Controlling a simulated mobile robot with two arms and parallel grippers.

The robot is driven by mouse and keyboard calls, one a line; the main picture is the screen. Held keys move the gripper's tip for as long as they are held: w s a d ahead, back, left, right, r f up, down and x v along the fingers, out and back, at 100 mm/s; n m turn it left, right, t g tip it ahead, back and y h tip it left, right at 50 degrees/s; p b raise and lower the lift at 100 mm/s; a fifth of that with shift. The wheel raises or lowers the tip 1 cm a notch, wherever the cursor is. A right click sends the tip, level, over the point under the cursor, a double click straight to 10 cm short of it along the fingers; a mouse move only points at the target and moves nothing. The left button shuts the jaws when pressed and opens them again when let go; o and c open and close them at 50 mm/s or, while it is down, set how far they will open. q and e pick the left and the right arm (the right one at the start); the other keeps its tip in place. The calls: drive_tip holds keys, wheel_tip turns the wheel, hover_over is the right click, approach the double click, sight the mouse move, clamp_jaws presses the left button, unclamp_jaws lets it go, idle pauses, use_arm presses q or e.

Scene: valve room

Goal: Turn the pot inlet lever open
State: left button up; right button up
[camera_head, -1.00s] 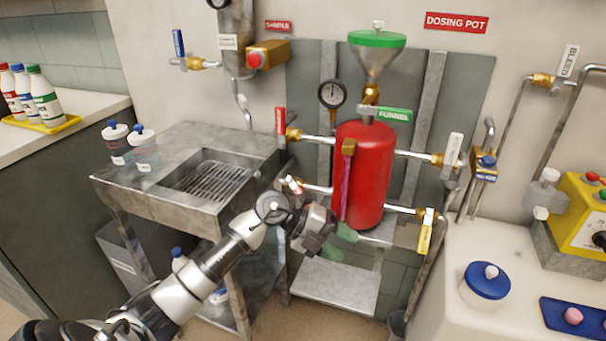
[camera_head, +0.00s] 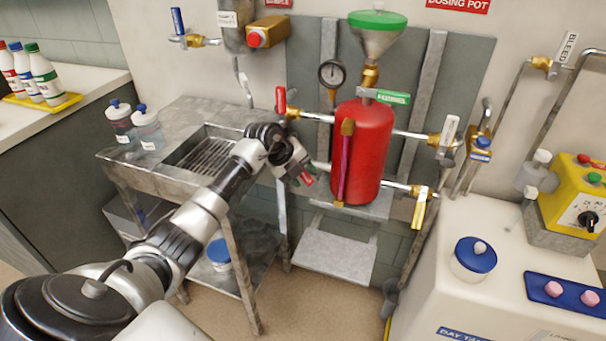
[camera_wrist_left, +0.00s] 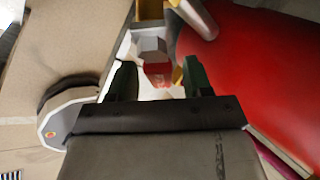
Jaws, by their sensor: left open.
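The red dosing pot (camera_head: 362,150) stands upright with pipes and valves on both sides. My left gripper (camera_head: 302,174) is at its lower left side, by the lower left pipe. A red lever end (camera_head: 308,179) shows at the fingertips. In the left wrist view, my gripper (camera_wrist_left: 160,82) is open, with dark green fingers on either side of a red piece (camera_wrist_left: 158,74) below a grey fitting (camera_wrist_left: 150,48). I cannot tell whether they touch it. A second red lever (camera_head: 280,100) stands upright on the upper left pipe. No inlet label is readable. My right gripper is not in view.
A steel sink (camera_head: 205,160) lies under my left arm. A white lever (camera_head: 448,132) and a yellow lever (camera_head: 419,212) are on the pot's right pipes. A gauge (camera_head: 332,73) and a green-rimmed funnel (camera_head: 376,35) are above. A white tank (camera_head: 465,300) is at the right.

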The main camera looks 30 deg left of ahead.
use_arm(q)
drive_tip(key=shift+w+d+f, duration=0.1)
drive_tip(key=shift+f, duration=0.05)
drive_tip(key=shift+c, duration=0.3)
clamp_jaws()
